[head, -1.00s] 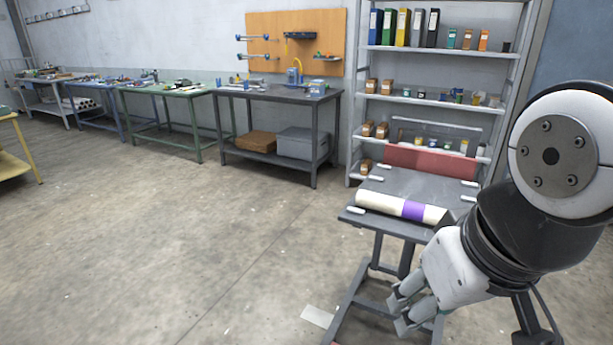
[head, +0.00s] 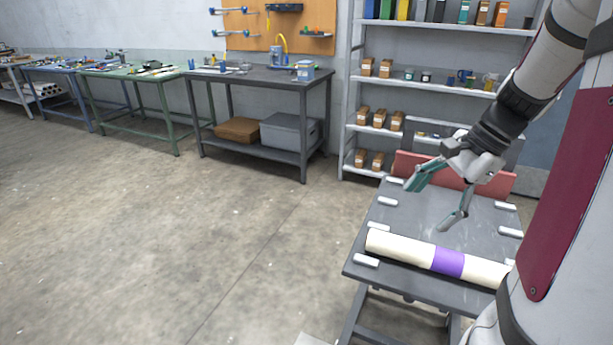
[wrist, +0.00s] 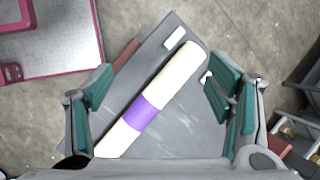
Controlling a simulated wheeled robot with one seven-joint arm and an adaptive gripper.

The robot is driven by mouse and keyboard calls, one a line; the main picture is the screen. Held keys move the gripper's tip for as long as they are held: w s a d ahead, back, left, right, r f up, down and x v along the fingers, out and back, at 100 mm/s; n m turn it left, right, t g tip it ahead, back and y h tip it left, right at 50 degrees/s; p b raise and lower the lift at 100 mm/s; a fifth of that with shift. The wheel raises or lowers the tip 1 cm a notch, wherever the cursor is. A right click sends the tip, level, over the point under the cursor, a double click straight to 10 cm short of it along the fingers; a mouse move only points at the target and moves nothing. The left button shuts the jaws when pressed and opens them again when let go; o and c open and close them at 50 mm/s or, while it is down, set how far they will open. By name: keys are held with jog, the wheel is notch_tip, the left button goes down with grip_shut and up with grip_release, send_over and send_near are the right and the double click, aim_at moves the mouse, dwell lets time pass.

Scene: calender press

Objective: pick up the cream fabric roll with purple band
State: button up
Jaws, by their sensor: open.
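The cream fabric roll (head: 401,248) with a purple band (head: 448,262) lies across the near part of a grey table (head: 420,212). Its right end is hidden behind my arm in the head view. My gripper (head: 434,207) is open and empty above the table, with its fingers pointing down. In the wrist view the roll (wrist: 169,77) runs diagonally between the spread fingers of my gripper (wrist: 160,108), some distance below them. The purple band (wrist: 140,113) shows left of the middle there.
White blocks (head: 366,260) sit along the table's edges, and a red panel (head: 425,166) stands at its far side. A shelf rack (head: 346,110) stands behind. The floor (head: 210,240) to the left is clear.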

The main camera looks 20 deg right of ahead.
aim_at(456, 254)
jog(key=s+d+f+m, duration=0.2)
jog(key=d+m, duration=0.1)
jog(key=d, duration=0.2)
jog(key=s+d+f+m+t, duration=0.1)
jog(key=s+d+f+m, duration=0.1)
jog(key=d, duration=0.3)
jog(key=s+d+f+m, duration=0.2)
jog(key=d+f+m, duration=0.1)
jog(key=d+f, duration=0.1)
jog(key=shift+d+f+m+t, duration=0.15)
jog(key=shift+d+m+t, duration=0.2)
jog(key=shift+d, duration=0.2)
jog(key=shift+s+d+f+y, duration=0.1)
jog(key=shift+d+f+y, duration=0.05)
jog(key=shift+f+y, duration=0.15)
jog(key=x, duration=1.3)
jog(key=shift+f, duration=0.3)
jog(key=c, duration=1.6)
jog(key=shift+r, duration=0.15)
jog(key=shift+c, duration=0.2)
